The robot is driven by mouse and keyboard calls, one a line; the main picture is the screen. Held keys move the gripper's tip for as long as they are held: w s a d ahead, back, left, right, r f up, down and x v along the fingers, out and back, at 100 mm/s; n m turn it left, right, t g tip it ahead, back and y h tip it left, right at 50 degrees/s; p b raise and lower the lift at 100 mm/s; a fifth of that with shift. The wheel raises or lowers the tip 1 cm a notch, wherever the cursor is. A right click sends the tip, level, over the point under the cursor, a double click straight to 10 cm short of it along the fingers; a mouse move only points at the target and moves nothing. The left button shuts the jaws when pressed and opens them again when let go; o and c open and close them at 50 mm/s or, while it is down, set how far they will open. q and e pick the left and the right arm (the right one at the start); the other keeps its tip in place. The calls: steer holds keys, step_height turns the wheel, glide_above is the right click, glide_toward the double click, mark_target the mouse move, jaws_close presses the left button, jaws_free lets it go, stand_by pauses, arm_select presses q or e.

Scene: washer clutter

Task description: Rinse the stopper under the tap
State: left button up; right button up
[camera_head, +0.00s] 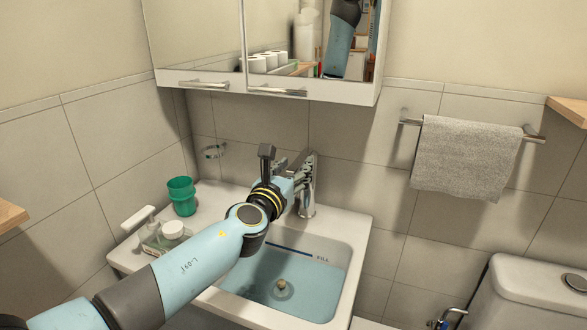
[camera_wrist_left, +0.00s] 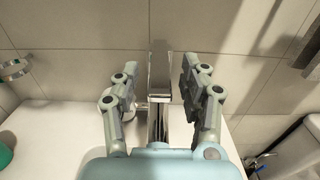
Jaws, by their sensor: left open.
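The chrome tap (camera_head: 308,190) stands at the back of the white sink (camera_head: 356,240). My left gripper (camera_head: 279,164) is open at the tap, partly hidden behind its own wrist. In the left wrist view my two fingers stand apart on either side of the tap (camera_wrist_left: 160,75), with nothing clearly gripped; contact cannot be told. A small beige, knob-like piece, which looks like the stopper (camera_head: 282,286), is low in the basin, in bluish water (camera_head: 318,283) below a line marked FILL. No running stream shows. My right gripper is out of view.
A green cup (camera_head: 182,195), a white-lidded jar (camera_head: 173,231) and a pump bottle (camera_head: 148,238) stand on the sink's left ledge. A mirror cabinet (camera_head: 300,90) hangs above. A grey towel (camera_head: 465,158) hangs right; a toilet cistern (camera_head: 525,290) is lower right.

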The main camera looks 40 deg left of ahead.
arm_select(q)
jaws_close()
stand_by(0.3)
steer(key=shift+w+a+r+p, duration=0.1)
steer(key=shift+w+r+p, duration=0.1)
steer(key=shift+r+p, duration=0.25)
steer(key=shift+w+r+p, duration=0.2)
steer(key=shift+r, duration=0.4)
steer(key=shift+f, duration=0.1)
jaws_free()
steer(key=shift+f, duration=0.1)
steer(key=shift+s, duration=0.1)
